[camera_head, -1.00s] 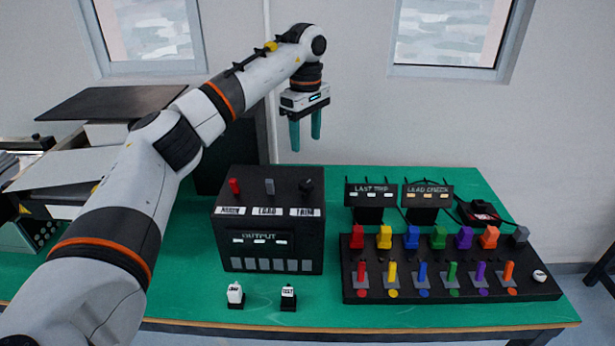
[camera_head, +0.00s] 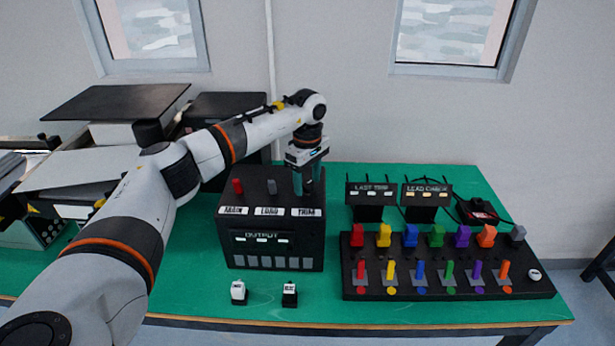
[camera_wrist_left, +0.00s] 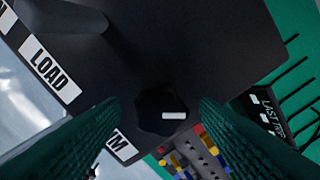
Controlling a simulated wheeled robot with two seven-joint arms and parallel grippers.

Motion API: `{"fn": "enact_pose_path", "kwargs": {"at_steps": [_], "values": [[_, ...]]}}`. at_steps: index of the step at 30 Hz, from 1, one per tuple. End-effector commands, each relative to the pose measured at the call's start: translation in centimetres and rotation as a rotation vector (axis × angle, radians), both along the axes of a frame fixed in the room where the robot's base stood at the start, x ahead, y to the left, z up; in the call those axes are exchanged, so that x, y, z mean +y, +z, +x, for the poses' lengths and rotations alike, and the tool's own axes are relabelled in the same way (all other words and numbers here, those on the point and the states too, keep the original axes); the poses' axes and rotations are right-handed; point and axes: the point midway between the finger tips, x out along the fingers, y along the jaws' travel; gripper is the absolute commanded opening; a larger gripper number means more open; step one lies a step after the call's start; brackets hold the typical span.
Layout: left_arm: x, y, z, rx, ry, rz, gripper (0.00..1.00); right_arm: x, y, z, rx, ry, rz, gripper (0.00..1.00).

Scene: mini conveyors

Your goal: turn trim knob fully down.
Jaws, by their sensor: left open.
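The black control box (camera_head: 275,222) stands on the green table with MAIN, LOAD and TRIM labels along its top front edge. The trim knob is black with a white mark; in the left wrist view the knob (camera_wrist_left: 162,113) lies between my fingers. In the head view my gripper hides it. My left gripper (camera_head: 307,186) points down at the box's right top, over the TRIM label (camera_head: 306,212). In the left wrist view the gripper (camera_wrist_left: 160,118) is open, with green fingers on both sides of the knob and apart from it. My right gripper is not in view.
A panel of coloured levers (camera_head: 450,290) lies to the right.

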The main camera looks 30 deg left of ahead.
Motion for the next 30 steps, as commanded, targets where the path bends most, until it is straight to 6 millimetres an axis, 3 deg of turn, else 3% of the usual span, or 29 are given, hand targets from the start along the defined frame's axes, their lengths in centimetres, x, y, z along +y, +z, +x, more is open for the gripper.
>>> {"fn": "enact_pose_path", "kwargs": {"at_steps": [3, 12, 23, 30], "values": [[-0.01, 0.00, 0.01, 0.000, 0.000, 0.000, 0.56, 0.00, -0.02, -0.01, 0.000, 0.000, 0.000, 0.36], [-0.02, 0.03, 0.01, 0.000, 0.000, 0.000, 0.11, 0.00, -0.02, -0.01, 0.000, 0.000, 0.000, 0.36], [-0.02, 0.06, 0.03, 0.000, 0.072, -0.001, 0.11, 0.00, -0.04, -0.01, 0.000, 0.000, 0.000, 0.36], [-0.02, 0.08, 0.05, -0.001, 0.243, -0.001, 0.11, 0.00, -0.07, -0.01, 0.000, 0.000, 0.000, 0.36]]}}
